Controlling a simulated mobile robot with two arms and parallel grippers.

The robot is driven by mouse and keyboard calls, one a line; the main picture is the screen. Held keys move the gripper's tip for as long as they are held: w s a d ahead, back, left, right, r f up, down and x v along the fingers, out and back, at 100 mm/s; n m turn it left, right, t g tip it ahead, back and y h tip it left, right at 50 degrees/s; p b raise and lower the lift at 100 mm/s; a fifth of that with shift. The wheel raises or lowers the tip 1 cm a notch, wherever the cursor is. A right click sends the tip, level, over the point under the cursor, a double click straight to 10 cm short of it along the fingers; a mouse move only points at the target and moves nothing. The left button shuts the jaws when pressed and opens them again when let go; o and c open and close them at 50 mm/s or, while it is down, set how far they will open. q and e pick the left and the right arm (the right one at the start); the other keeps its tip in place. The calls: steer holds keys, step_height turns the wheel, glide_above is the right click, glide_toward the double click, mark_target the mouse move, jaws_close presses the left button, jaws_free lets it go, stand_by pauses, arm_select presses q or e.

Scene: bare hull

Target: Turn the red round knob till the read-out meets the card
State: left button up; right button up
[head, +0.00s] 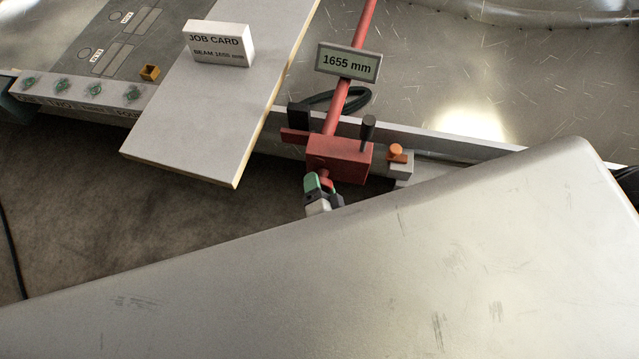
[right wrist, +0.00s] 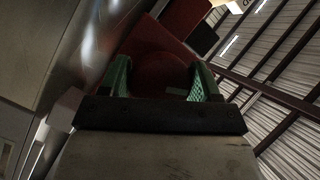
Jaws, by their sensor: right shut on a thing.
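The red round knob (right wrist: 162,72) sits between the green-padded fingers of my right gripper (right wrist: 163,82) in the right wrist view, and the gripper is shut on it. In the head view my right gripper (head: 318,184) is at the front of the red block (head: 340,157); the knob is mostly hidden there. The read-out (head: 348,63) shows 1655 mm, beside a red bar (head: 362,25). The white job card (head: 219,44) stands on a pale board and appears to say BEAM 1655 mm; its small print is slightly blurred. My left gripper is not in view.
The pale board (head: 190,130) lies left of the red block. A black-handled lever (head: 368,130) rises from the block, and an orange knob (head: 397,152) on a small pale block is just right. A small yellow-brown box (head: 150,73) sits at the upper left.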

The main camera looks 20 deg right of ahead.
steer(key=o, duration=0.9)
steer(key=s+a+r, duration=0.1)
steer(key=s, duration=0.9)
steer(key=shift+s+a+r, duration=0.2)
steer(key=shift+s+r, duration=0.05)
steer(key=shift+s, duration=0.1)
